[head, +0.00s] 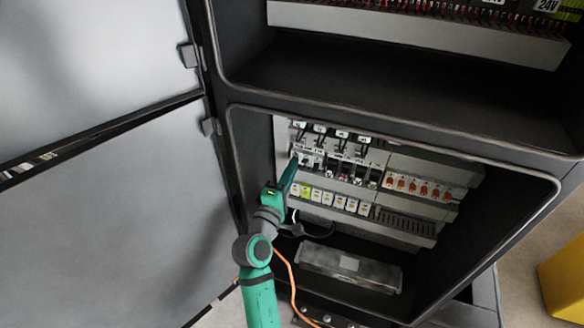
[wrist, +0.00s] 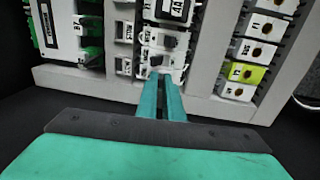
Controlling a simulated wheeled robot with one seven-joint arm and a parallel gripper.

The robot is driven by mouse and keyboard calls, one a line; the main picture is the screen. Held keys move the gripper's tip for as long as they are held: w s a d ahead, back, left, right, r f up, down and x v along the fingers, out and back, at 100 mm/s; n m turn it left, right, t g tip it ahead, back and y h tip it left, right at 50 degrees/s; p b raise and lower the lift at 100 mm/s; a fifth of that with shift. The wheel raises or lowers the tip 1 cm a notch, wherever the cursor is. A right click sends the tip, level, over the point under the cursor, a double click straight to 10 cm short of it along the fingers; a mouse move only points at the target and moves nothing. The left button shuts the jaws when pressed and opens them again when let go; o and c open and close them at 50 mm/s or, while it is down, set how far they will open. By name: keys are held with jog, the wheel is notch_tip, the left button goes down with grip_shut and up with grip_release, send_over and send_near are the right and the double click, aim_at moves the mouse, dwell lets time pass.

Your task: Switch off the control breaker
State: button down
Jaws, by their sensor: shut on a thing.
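A row of white breakers (head: 308,158) with dark levers sits on the upper rail inside the open cabinet's lower bay. In the wrist view, a white breaker (wrist: 150,40) with dark levers (wrist: 168,42) is straight ahead of my fingers. Which breaker is the control breaker cannot be read here. My gripper (head: 292,166) is at the left end of this row. In the wrist view its two teal fingers (wrist: 162,75) are nearly together, with their tips at the breaker's near end, shut on what looks like a breaker lever. The gripped part is mostly hidden between the tips.
White and yellow-green terminal blocks (head: 330,198) run along the rail below. Orange-marked modules (head: 420,187) sit to the right. A grey box (head: 350,267) lies on the bay's floor. The open cabinet door (head: 150,215) is left of my arm, and the bay's dark frame surrounds it.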

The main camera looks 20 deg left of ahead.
jog(key=shift+w+a+f+t, duration=0.1)
jog(key=shift+f+t, duration=0.25)
jog(key=shift+t, duration=0.4)
jog(key=shift+w+a+f+t, duration=0.1)
jog(key=shift+f+t, duration=0.25)
jog(key=shift+t, duration=0.4)
jog(key=shift+w+d+f+t, duration=0.1)
jog(key=shift+d+f+t, duration=0.05)
jog(key=shift+t, duration=0.45)
jog(key=c, duration=1.9)
grip_release()
jog(key=shift+f, duration=0.1)
jog(key=v, duration=1)
jog(key=shift+s, duration=0.4)
jog(key=shift+w+f, duration=0.1)
